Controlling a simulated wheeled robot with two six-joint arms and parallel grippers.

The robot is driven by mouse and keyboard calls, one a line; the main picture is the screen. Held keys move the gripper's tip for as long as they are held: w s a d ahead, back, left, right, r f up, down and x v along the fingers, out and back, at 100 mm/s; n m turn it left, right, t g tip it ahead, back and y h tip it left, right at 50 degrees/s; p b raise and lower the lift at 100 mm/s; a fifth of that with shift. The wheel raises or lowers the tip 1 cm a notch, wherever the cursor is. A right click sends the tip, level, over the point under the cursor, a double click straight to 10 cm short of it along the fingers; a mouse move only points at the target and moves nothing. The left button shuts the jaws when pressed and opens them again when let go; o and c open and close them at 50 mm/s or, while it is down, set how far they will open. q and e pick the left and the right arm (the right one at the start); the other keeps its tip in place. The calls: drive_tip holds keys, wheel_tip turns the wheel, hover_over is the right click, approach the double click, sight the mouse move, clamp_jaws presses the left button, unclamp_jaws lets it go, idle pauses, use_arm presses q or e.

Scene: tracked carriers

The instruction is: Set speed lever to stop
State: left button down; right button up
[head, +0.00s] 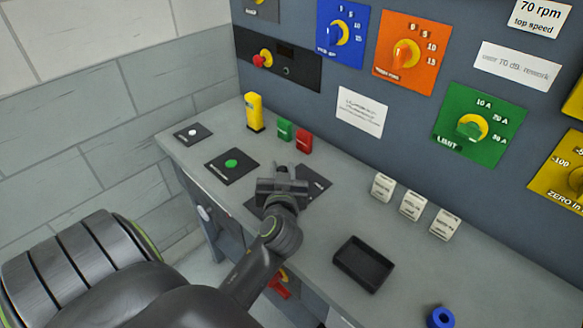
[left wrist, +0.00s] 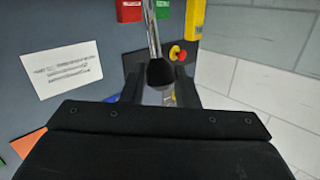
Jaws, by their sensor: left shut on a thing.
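The speed lever shows in the left wrist view as a thin metal rod with a black knob (left wrist: 160,73). My left gripper (head: 284,172) is over a black plate (head: 317,183) on the bench top. In the left wrist view its two dark fingers (left wrist: 159,88) stand on either side of the knob, shut on it. In the head view the lever is hidden by the gripper, and so is most of the plate with any stop marking. I cannot tell which position the lever is in. My right gripper is not in view.
Red (head: 304,141) and green (head: 285,129) blocks and a yellow post (head: 254,112) stand behind the gripper. A green-button plate (head: 232,165) lies left. White blocks (head: 412,206), a black tray (head: 363,264) and a blue ring (head: 440,317) are right. The dial panel (head: 330,75) rises behind.

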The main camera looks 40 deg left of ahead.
use_arm(q)
drive_tip(key=shift+s+a+f, duration=0.15)
drive_tip(key=shift+s+f, duration=0.45)
drive_tip(key=shift+s, duration=0.15)
drive_tip(key=shift+s+f+b, duration=0.3)
drive_tip(key=shift+s+b, duration=0.25)
drive_tip(key=shift+s, duration=0.15)
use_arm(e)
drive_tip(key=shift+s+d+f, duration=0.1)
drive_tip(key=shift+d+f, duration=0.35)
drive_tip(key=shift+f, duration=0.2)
use_arm(q)
drive_tip(key=c, duration=1.3)
unclamp_jaws()
drive_tip(key=shift+c, duration=0.2)
drive_tip(key=shift+o, duration=0.4)
drive_tip(key=shift+a, duration=0.1)
drive_tip(key=shift+w+a, duration=0.1)
drive_tip(key=shift+w, duration=0.05)
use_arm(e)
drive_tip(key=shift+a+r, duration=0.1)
use_arm(q)
drive_tip(key=shift+r, duration=0.1)
